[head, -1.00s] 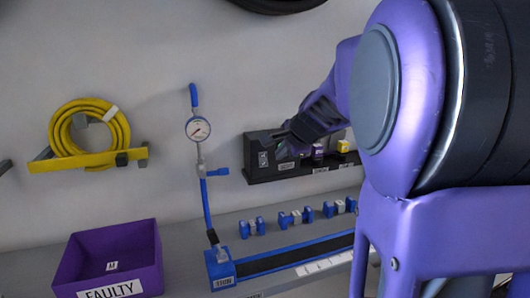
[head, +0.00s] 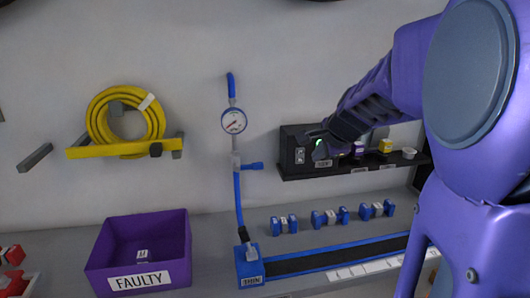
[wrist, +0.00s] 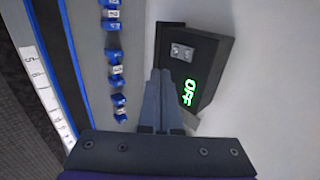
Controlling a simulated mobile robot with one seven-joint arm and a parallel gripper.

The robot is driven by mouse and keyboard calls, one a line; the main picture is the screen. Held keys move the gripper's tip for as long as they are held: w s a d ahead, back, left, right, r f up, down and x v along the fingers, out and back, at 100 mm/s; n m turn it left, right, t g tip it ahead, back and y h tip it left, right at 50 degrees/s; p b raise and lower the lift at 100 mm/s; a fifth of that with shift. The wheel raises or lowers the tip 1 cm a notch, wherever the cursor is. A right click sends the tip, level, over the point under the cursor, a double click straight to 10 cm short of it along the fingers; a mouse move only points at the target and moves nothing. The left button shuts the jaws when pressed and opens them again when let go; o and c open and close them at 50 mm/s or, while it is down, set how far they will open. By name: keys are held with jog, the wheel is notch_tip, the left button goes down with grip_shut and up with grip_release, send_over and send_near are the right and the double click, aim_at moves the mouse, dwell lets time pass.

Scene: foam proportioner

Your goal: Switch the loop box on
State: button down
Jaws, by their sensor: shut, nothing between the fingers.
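The loop box (head: 297,143) is a black box on the wall shelf. In the wrist view the loop box (wrist: 208,62) has a small grey switch plate (wrist: 182,52) with two pale spots. Its green display (wrist: 188,92) reads OFF, turned sideways. In the head view my gripper (head: 322,137) is dark and partly blends with the box.
The dark shelf (head: 355,168) carries small purple, yellow and white items to the right. Below, a bench holds several blue fittings (head: 330,217), a blue-edged rail (head: 340,258), a gauge on a stand (head: 233,121) and a purple FAULTY bin (head: 138,250). A yellow hose (head: 125,115) hangs left.

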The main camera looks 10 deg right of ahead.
aim_at(300, 158)
jog(key=shift+w+r+b+x, duration=0.25)
jog(key=shift+w+r+x, duration=0.1)
jog(key=shift+x, duration=1.5)
jog(key=shift+w+r+b+x, duration=0.25)
jog(key=shift+w+b+x, duration=0.05)
jog(key=shift+x, duration=1.5)
jog(key=shift+w+r+b+x, duration=0.25)
jog(key=shift+w+r+x, duration=0.1)
jog(key=shift+x, duration=1.5)
jog(key=shift+f, duration=0.1)
jog(key=shift+f+b, duration=0.1)
jog(key=shift+b, duration=0.25)
jog(key=shift+w+f+t+b, duration=0.15)
jog(key=shift+f+t+b, duration=0.15)
jog(key=shift+b, duration=0.65)
jog(key=shift+r+p, duration=1.2)
jog(key=shift+r, duration=0.05)
jog(key=shift+f, duration=0.1)
